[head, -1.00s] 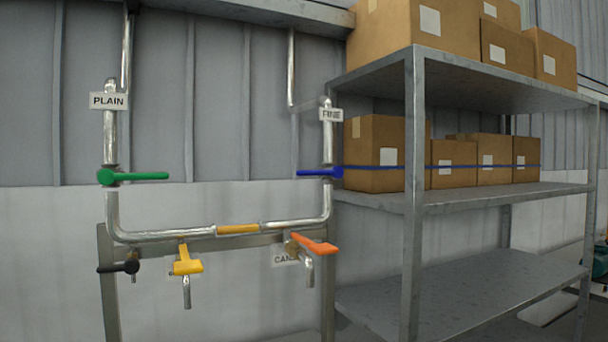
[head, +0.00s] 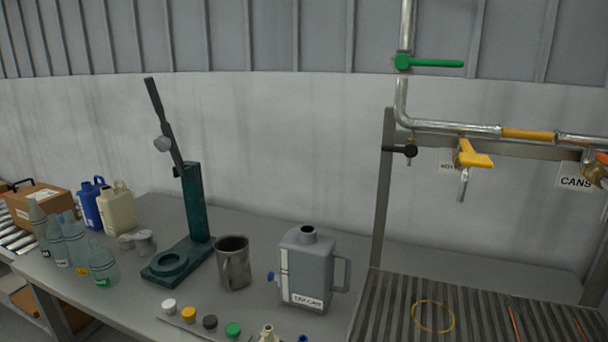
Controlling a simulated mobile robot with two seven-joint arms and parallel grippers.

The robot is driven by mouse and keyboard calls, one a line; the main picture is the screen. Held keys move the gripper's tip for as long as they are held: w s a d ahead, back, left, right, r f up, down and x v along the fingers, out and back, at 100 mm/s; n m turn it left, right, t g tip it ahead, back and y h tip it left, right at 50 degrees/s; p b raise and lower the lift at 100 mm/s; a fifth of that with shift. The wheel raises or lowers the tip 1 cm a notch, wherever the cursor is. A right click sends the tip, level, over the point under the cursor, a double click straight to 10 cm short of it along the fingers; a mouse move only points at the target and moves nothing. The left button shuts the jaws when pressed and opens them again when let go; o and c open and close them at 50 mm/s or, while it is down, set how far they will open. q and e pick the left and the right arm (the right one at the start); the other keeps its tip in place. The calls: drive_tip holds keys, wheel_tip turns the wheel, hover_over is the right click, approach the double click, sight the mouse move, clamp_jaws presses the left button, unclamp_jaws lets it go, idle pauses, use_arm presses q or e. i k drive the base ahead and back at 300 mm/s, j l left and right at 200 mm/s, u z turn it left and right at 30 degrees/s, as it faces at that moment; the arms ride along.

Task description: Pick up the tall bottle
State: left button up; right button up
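Several clear bluish bottles stand in a cluster at the left end of the grey table (head: 215,315) in the head view. A slim tall bottle (head: 38,222) is at the far left of the cluster. Another bottle (head: 76,243) with a yellow mark stands nearer the middle. A short, wide bottle (head: 103,263) with a green mark stands at the right of the cluster. The bottles partly overlap, so I cannot tell for sure which is tallest. Neither of my grippers is in view.
Behind the bottles stand a blue jug (head: 88,203) and a cream jug (head: 117,208). A green lever press (head: 193,205), a metal mug (head: 233,262) and a grey can (head: 307,268) stand to the right. Coloured caps (head: 190,314) lie in front. Valved pipes (head: 450,126) hang over a ribbed mat (head: 480,305).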

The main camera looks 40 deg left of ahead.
sight(73, 233)
drive_tip(key=u, duration=2.5)
drive_tip(key=i+j+z, duration=0.1)
drive_tip(key=i+j, duration=0.5)
drive_tip(key=i+j+z, duration=0.15)
drive_tip(key=i+j, duration=0.45)
drive_tip(key=j, duration=0.1)
